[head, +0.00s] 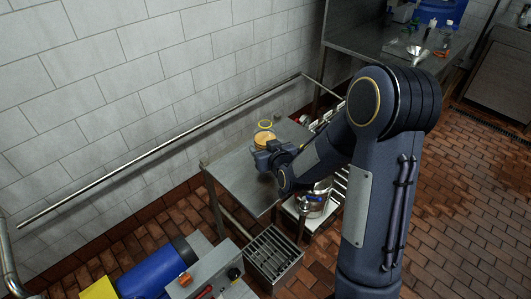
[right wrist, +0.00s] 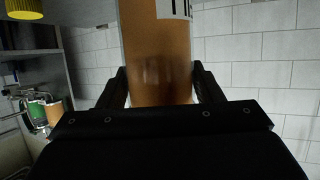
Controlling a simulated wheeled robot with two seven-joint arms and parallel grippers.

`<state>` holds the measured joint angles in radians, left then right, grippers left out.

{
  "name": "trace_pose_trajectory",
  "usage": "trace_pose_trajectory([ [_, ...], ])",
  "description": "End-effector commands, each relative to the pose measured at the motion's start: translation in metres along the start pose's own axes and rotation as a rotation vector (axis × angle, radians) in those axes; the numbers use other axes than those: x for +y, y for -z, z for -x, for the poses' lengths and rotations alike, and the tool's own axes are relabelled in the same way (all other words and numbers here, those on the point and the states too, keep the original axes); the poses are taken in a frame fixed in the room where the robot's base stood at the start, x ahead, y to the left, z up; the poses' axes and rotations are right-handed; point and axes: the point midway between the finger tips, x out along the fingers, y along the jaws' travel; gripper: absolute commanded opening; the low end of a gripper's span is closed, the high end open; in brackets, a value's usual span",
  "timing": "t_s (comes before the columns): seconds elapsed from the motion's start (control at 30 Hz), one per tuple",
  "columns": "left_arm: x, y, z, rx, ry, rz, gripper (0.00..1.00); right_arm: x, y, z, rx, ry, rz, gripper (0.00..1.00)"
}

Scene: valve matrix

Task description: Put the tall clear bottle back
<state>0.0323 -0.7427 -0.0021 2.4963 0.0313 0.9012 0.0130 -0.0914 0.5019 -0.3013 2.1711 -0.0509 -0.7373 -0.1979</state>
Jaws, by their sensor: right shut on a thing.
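A tall bottle (right wrist: 158,60) with amber-brown contents and a white label with dark marks fills the middle of the right wrist view. My right gripper (right wrist: 160,88) is shut on it, one finger on each side. Its top and bottom are out of that view. My left gripper is not in view.
A steel counter (head: 385,42) at the back right holds several bottles and a blue container (head: 440,12). A slotted metal box (head: 272,257) and a blue cylinder (head: 158,272) are in front. A rail (head: 150,150) runs along the tiled wall.

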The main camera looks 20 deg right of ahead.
Motion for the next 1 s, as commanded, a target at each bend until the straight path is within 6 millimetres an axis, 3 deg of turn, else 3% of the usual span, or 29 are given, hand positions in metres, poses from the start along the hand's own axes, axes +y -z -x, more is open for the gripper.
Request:
trace_pose_trajectory([
  [0.17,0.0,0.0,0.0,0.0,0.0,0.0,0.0,-0.001,-0.018,-0.007,0.0,0.003,0.0,0.37],
  [0.57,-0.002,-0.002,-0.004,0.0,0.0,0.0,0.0,-0.002,-0.022,-0.008,0.002,0.003,0.0,0.37],
  [0.6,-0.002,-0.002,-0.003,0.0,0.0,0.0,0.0,-0.002,-0.022,-0.008,-0.001,0.003,0.0,0.63],
  [0.73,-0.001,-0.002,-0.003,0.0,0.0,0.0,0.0,-0.002,-0.021,-0.007,-0.001,0.003,0.0,0.8],
  [1.0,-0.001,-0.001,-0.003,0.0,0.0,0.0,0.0,-0.002,-0.021,-0.007,-0.002,0.003,0.0,0.81],
])
